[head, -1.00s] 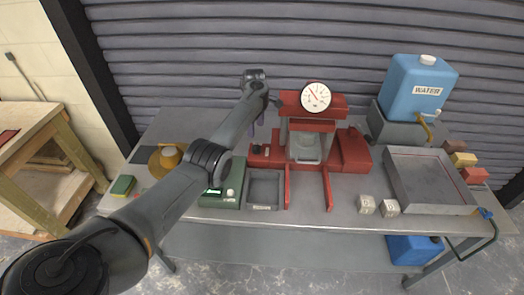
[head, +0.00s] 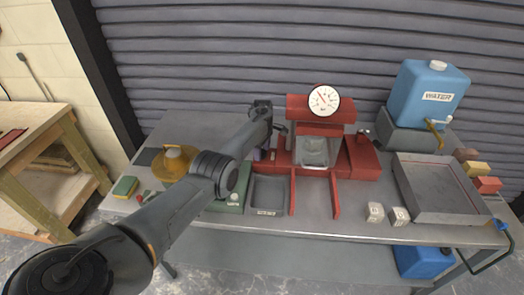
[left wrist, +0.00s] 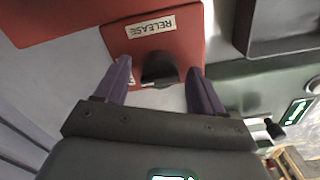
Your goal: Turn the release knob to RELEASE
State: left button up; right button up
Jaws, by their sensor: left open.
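The release knob (left wrist: 158,70) is a dark knob on a red block (left wrist: 185,30) with a white RELEASE label (left wrist: 149,27), shown in the left wrist view. Another label beside the knob is mostly covered by a finger. My left gripper (left wrist: 160,74) is open, its two purple fingers on either side of the knob with gaps showing. Whether they touch it cannot be told. In the head view my left gripper (head: 263,153) is at the left side of the red press (head: 315,103), and my arm hides the knob. My right gripper is not in view.
The press has a round gauge (head: 324,100). A grey tray (head: 270,192) and a green scale box (head: 232,200) stand in front. Two pale cubes (head: 398,215), a large grey tray (head: 450,190) and a blue water container (head: 428,92) are to the right.

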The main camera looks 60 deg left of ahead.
pick_arm(q)
jog(key=c, duration=1.1)
jog(key=shift+o, duration=0.2)
jog(key=shift+r+m, duration=0.1)
jog(key=shift+m, duration=0.2)
jog(key=m+p, duration=0.1)
jog(key=m, duration=0.1)
jog(key=shift+m+p, duration=0.3)
jog(key=shift+p, duration=0.05)
jog(key=m+p, duration=0.1)
jog(key=m, duration=0.3)
jog(key=shift+m, duration=0.3)
jog(key=m, duration=1)
